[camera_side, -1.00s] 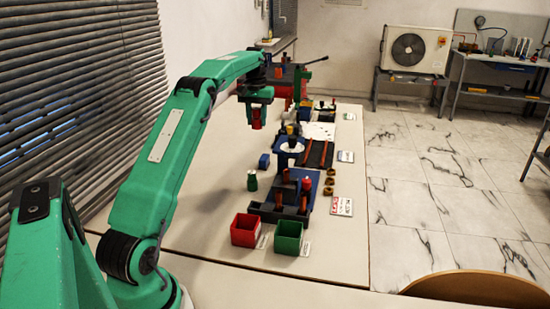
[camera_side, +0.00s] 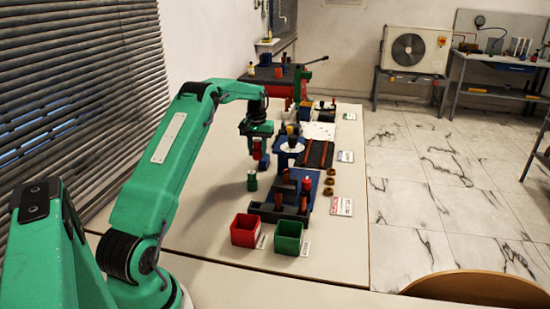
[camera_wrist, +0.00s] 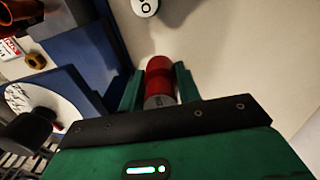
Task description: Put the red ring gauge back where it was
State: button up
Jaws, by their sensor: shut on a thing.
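My gripper (camera_side: 257,143) is shut on the red ring gauge (camera_side: 257,151), which hangs below it above the table. In the wrist view the red gauge (camera_wrist: 159,78) sits between the two green fingers, with a grey band at its near end. A blue block (camera_side: 265,162) is partly hidden behind the held gauge. The place the gauge came from cannot be told from these frames.
A blue stand with a white disc (camera_side: 292,147) is just right of my gripper. A red bin (camera_side: 245,231) and a green bin (camera_side: 288,238) stand in front. The table's left side is bare.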

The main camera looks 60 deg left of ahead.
aim_at(257, 141)
jog(key=shift+f, duration=1.5)
jog(key=shift+f, duration=0.1)
jog(key=shift+f, duration=2.35)
jog(key=shift+f, duration=0.15)
jog(key=o, duration=1)
notch_tip(257, 141, up, 12)
jog(key=shift+r, duration=0.15)
